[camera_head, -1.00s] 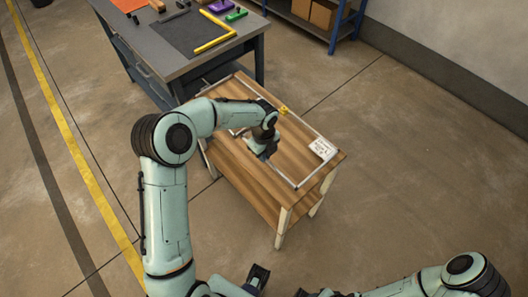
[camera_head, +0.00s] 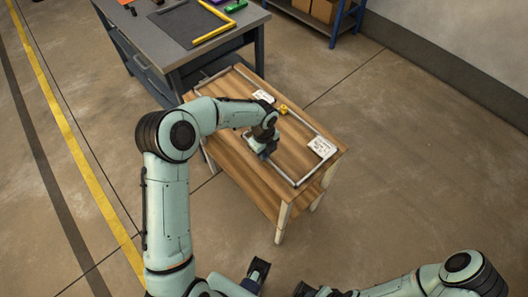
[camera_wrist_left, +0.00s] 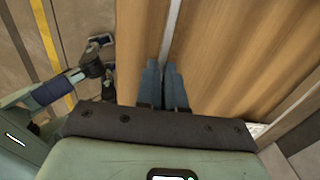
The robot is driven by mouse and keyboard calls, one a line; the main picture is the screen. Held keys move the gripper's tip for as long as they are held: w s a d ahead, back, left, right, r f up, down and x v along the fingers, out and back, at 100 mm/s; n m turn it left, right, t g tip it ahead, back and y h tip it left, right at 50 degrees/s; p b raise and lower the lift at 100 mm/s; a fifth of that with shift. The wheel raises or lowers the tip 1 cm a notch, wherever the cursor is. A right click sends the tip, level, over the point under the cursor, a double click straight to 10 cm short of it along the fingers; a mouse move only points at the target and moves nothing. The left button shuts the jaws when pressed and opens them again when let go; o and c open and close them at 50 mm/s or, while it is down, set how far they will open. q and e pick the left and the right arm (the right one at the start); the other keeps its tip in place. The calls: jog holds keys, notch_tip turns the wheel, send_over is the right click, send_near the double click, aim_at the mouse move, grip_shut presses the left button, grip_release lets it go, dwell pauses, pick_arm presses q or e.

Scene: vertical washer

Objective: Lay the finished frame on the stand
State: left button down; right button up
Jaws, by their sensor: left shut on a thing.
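The silver rectangular frame (camera_head: 316,170) is flat along the edges of the wooden stand's top (camera_head: 283,205). From the head I cannot tell whether it rests fully on the wood or is slightly above. My left gripper (camera_head: 265,147) is at the frame's near-left long side, pointing down. In the left wrist view the fingers (camera_wrist_left: 163,85) are shut on a thin silver bar (camera_wrist_left: 171,28) of the frame, over the wood. My forearm hides part of the frame's far left.
White cards (camera_head: 321,147) and a small yellow piece (camera_head: 283,108) are on the stand. Behind it is a grey workbench (camera_head: 240,32) with a dark mat and a yellow bar piece (camera_head: 212,34). A blue shelf (camera_head: 340,20) stands farther back. The floor right of the stand is clear.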

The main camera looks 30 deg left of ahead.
pick_arm(q)
jog(key=shift+f, duration=0.2)
jog(key=c, duration=1.2)
grip_release()
jog(key=shift+o, duration=0.2)
jog(key=shift+r, duration=0.15)
pick_arm(e)
jog(key=shift+r, duration=0.15)
pick_arm(q)
jog(key=shift+a+r+p, duration=0.1)
jog(key=shift+r+p, duration=1.55)
jog(key=shift+r, duration=0.35)
jog(key=shift+r+p, duration=1.2)
jog(key=shift+r, duration=0.7)
pick_arm(e)
notch_tip(320, 180, up, 6)
jog(key=w, duration=0.2)
jog(key=shift+w, duration=0.35)
